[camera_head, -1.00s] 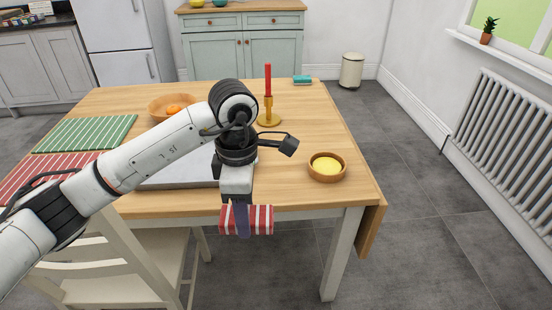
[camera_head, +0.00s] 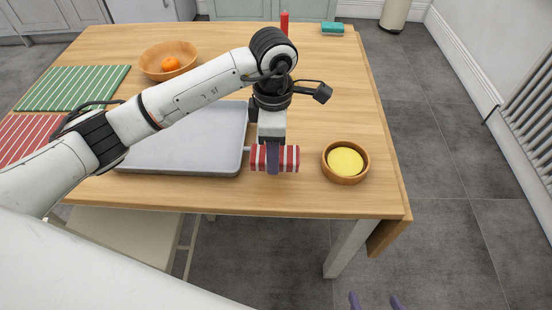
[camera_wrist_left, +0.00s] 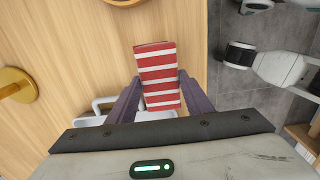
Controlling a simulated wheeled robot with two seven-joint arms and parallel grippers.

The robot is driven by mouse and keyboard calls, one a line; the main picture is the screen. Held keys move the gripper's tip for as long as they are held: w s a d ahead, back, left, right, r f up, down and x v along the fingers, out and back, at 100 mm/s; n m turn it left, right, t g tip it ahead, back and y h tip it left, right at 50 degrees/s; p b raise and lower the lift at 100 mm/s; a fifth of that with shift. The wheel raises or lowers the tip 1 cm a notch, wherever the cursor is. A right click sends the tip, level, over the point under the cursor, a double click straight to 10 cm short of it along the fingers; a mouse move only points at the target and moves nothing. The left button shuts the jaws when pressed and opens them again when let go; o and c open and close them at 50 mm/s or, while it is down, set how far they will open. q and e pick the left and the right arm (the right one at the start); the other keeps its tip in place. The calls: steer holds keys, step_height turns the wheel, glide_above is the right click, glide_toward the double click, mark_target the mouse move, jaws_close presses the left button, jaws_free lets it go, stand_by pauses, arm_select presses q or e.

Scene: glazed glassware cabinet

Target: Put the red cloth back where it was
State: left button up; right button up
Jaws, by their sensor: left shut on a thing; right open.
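The red cloth (camera_head: 291,158), folded, with white stripes, is in my left gripper (camera_head: 273,164). It appears over the table top, just right of the grey tray (camera_head: 180,150). The left wrist view shows the cloth (camera_wrist_left: 158,70) between the two purple fingers, over wood near the table's edge. I cannot tell whether the cloth touches the table. My right gripper (camera_head: 375,302) shows only its two fingertips at the bottom of the head view. They are apart and empty, over the floor in front of the table.
The wooden table (camera_head: 330,200) holds a bowl with yellow contents (camera_head: 345,162), a fruit bowl (camera_head: 152,65), a red candle (camera_head: 284,22), a teal sponge-like block (camera_head: 332,29), a green striped mat (camera_head: 72,88) and a red striped mat (camera_head: 30,138). A chair (camera_head: 130,222) stands in front.

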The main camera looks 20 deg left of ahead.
arm_select(q)
steer(key=shift+w+f, duration=0.1)
steer(key=shift+f, duration=2.3)
steer(key=shift+f, duration=0.15)
steer(key=o, duration=0.9)
steer(key=shift+o, duration=0.2)
step_height(320, 180, up, 12)
steer(key=shift+r+b, duration=0.2)
steer(key=shift+b, duration=0.1)
